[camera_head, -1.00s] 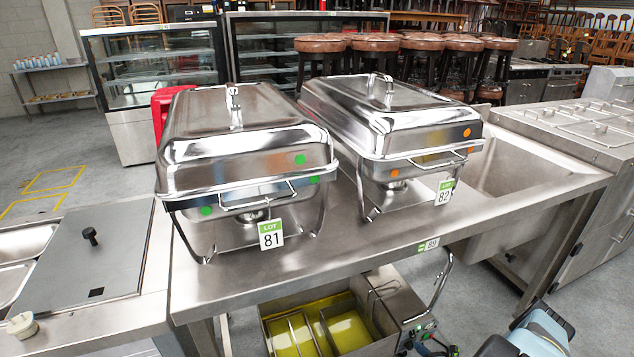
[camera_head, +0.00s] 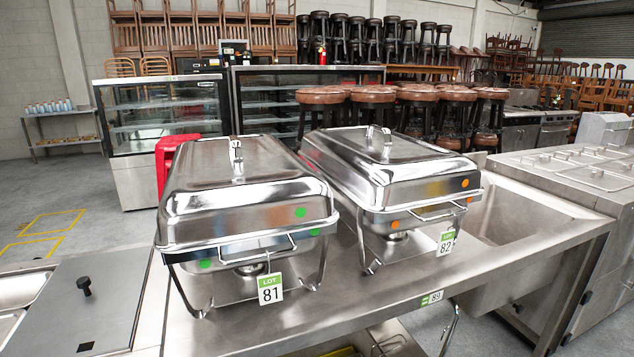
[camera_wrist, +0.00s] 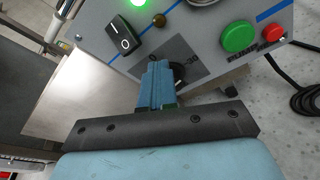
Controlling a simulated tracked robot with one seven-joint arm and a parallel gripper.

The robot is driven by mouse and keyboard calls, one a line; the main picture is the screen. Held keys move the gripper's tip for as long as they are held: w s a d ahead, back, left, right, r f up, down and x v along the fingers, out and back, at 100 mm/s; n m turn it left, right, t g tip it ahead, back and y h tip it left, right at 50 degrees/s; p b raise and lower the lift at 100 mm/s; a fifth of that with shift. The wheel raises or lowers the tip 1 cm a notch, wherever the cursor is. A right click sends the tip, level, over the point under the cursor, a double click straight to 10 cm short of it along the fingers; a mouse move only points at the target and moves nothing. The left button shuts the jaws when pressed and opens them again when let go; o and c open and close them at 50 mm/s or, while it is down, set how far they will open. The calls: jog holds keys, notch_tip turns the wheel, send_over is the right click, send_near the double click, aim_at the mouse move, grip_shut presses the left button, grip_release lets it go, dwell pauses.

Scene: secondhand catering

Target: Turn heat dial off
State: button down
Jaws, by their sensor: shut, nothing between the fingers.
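In the wrist view my gripper (camera_wrist: 157,72) has its blue fingers together, empty, in front of a grey control panel (camera_wrist: 100,22). The fingertips cover part of a dark square with the marks "0" and "30". A dark rounded part (camera_wrist: 179,72), perhaps a knob, shows just right of the fingertips; I cannot tell whether they touch it or where it points. A round silver-rimmed part (camera_wrist: 202,3) is cut off at the top edge, so I cannot tell which is the heat dial. My gripper is not in the head view.
The panel has a black rocker switch (camera_wrist: 122,36), a lit green lamp (camera_wrist: 138,2), a green button (camera_wrist: 239,37) and a red button (camera_wrist: 272,32). A black cable (camera_wrist: 300,97) lies right. Two chafing dishes stand on a steel table (camera_head: 340,318).

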jog(key=shift+s+a, duration=0.15)
jog(key=shift+s, duration=0.1)
jog(key=shift+r, duration=0.2)
jog(key=v, duration=0.3)
jog(key=f+v, duration=0.1)
jog(key=v, duration=0.1)
jog(key=shift+s+r, duration=0.1)
jog(key=shift+s, duration=0.35)
jog(key=w+f+n+g, duration=0.1)
jog(key=w+g, duration=0.2)
jog(key=w, duration=0.3)
jog(key=shift+w+f, duration=0.25)
jog(key=shift+w, duration=0.05)
dwell(0.6)
dwell(0.7)
jog(key=shift+s+a+r, duration=0.25)
jog(key=shift+a+r, duration=0.25)
jog(key=shift+a, duration=0.1)
